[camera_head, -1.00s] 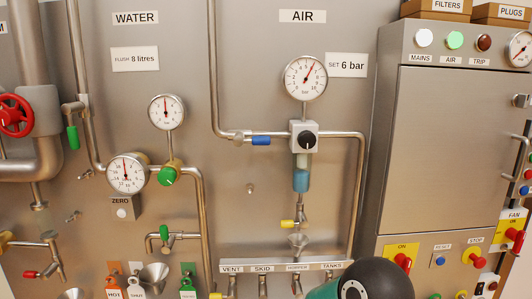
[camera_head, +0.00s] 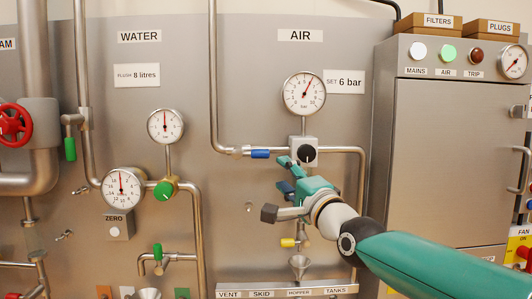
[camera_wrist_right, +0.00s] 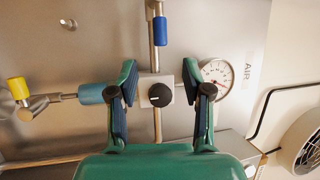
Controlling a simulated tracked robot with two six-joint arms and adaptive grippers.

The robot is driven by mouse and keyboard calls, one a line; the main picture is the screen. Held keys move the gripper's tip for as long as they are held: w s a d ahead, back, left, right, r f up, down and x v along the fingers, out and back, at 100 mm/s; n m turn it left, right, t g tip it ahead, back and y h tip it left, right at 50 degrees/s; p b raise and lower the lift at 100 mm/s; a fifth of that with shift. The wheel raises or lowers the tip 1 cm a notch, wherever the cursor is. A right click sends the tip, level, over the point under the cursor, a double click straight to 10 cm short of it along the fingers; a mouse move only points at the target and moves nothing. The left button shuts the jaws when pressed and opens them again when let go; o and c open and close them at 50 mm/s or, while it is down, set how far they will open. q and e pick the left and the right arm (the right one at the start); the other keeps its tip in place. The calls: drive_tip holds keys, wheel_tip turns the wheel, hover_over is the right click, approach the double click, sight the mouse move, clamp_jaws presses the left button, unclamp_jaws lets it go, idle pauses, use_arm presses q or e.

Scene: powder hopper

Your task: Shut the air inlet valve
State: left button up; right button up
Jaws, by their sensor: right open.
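A blue-handled valve (camera_head: 260,154) sits on the air pipe, left of the grey regulator block with its black knob (camera_head: 307,153). Its handle lies along the horizontal pipe. In the right wrist view, which is turned, the blue handle (camera_wrist_right: 160,30) is at the top, beyond the black knob (camera_wrist_right: 160,95). My right gripper (camera_head: 288,175) is in front of the panel, just below and left of the knob in the picture. In the wrist view its open, empty fingers (camera_wrist_right: 159,80) stand either side of the regulator block. I cannot tell any contact. My left gripper is not in view.
The air gauge (camera_head: 304,93) is above the regulator. A grey cabinet (camera_head: 440,160) stands at the right.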

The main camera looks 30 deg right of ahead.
sight(263, 157)
drive_tip(key=p+x, duration=0.4)
drive_tip(key=x, duration=0.7)
drive_tip(key=shift+w+d+r, duration=0.1)
drive_tip(key=shift+w, duration=0.2)
drive_tip(key=shift+w+d, duration=0.1)
drive_tip(key=shift+w, duration=0.5)
clamp_jaws()
